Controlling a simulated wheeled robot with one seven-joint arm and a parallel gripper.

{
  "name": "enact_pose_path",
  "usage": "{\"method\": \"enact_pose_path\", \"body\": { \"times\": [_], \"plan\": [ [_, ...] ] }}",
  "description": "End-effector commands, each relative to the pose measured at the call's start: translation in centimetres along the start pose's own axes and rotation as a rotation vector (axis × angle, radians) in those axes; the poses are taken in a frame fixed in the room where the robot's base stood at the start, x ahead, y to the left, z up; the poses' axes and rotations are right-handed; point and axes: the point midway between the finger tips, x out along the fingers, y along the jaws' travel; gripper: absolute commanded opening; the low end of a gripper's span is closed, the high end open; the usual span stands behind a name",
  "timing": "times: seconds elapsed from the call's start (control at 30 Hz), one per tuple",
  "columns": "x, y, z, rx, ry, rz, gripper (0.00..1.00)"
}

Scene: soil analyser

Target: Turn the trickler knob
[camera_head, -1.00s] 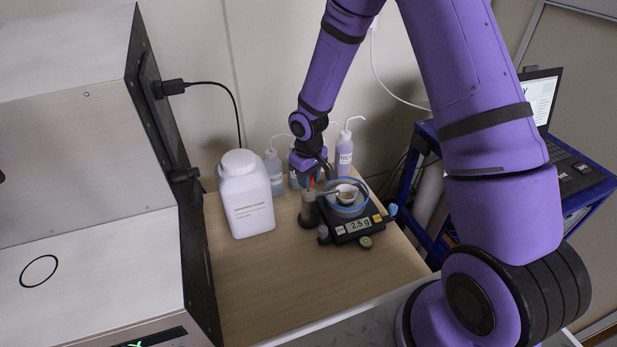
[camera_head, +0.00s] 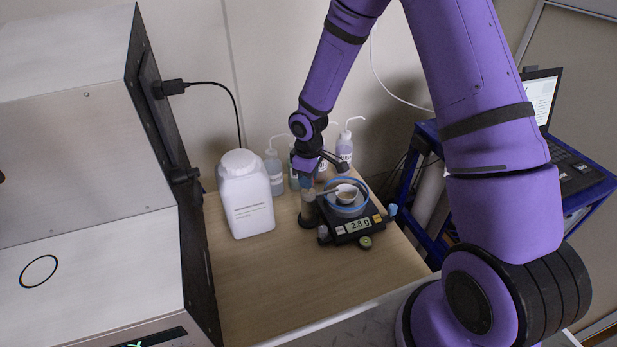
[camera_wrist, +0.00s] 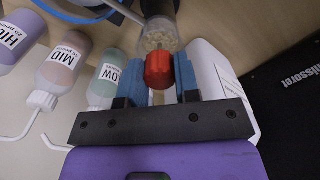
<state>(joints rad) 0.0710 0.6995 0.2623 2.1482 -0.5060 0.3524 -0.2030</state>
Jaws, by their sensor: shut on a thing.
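The trickler (camera_head: 309,212) stands on the wooden table beside the scale; its clear body (camera_wrist: 160,35) shows in the wrist view. Its red knob (camera_wrist: 159,70) sits between the blue fingers of my gripper (camera_wrist: 162,88), which are shut on it. In the head view my gripper (camera_head: 309,180) is over the trickler and hides the knob. The black scale (camera_head: 352,228) reads 2.8 g. A small cup (camera_head: 346,198) sits in a blue-rimmed dish (camera_head: 345,210) on the scale, with the trickler's tube reaching towards it.
A white jug (camera_head: 247,205) stands left of the trickler. Several wash bottles (camera_head: 275,172) stand behind, close to my gripper; they also show in the wrist view (camera_wrist: 68,62). A blue cart with a laptop (camera_head: 565,160) is at the right. The table front (camera_head: 270,285) is clear.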

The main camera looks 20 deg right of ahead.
Motion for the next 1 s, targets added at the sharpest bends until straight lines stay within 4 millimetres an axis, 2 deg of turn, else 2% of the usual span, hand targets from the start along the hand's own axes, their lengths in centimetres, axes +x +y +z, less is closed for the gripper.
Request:
{"method": "enact_pose_path", "body": {
  "times": [0.2,0.23,0.3,0.33,0.67,0.87,1.0],
  "plan": [
    [-0.1,0.0,-0.1,0.001,0.001,0.001,0.06],
    [-0.1,0.0,-0.1,0.001,0.001,0.001,0.36],
    [0.0,0.0,-0.1,0.001,0.001,0.001,0.53],
    [0.0,0.0,-0.1,0.001,0.001,0.001,0.56],
    [-0.3,0.0,0.0,0.002,0.001,0.001,0.56],
    [-2.8,0.1,0.0,0.003,0.003,0.002,0.56],
    [-5.5,0.1,0.0,0.003,0.004,0.003,0.56]
  ]
}}
